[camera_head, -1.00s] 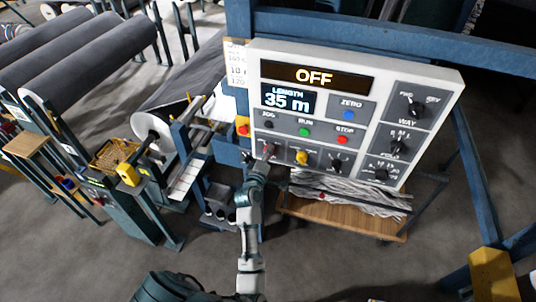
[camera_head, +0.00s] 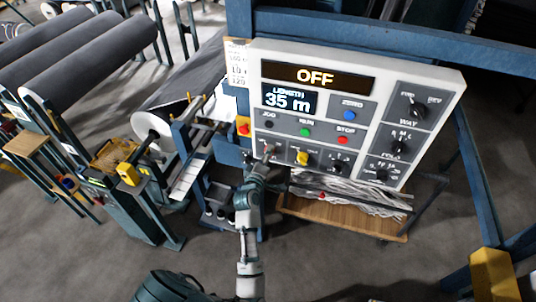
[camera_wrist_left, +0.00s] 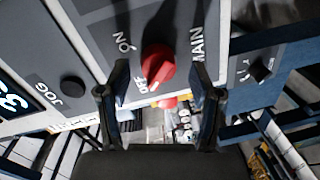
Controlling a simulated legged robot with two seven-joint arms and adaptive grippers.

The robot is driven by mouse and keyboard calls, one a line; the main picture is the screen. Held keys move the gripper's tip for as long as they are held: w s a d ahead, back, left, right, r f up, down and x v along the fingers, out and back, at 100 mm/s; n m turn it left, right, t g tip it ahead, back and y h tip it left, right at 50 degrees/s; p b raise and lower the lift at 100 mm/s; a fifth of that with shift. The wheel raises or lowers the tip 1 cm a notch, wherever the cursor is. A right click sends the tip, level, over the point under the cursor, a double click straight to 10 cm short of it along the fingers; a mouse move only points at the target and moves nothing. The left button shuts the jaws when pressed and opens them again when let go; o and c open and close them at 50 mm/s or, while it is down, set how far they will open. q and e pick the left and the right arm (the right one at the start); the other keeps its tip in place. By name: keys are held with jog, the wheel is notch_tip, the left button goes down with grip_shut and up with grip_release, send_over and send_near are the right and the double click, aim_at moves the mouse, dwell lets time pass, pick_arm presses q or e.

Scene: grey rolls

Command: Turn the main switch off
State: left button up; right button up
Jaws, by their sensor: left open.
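The main switch (camera_wrist_left: 158,65) is a red rotary knob on the grey control panel (camera_wrist_left: 105,35), with ON, OFF and MAIN printed around it in the left wrist view. Its pointer end appears to face the OFF mark. My left gripper (camera_wrist_left: 160,88) is open, with one finger on each side of the knob in that view. I cannot tell whether the fingers touch it. In the head view my left gripper (camera_head: 261,160) is at the panel's lower left corner and partly covers the switch. The panel's display (camera_head: 316,76) reads OFF. My right gripper is not in view.
A yellow knob (camera_head: 302,158) and a black knob sit right of the switch. JOG, RUN and STOP buttons (camera_head: 343,140) are above. Blue frame beams (camera_head: 400,35) surround the panel.

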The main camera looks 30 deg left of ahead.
pick_arm(q)
jog(key=v, duration=0.6)
jog(key=shift+s+d, duration=0.2)
jog(key=shift+a, duration=0.1)
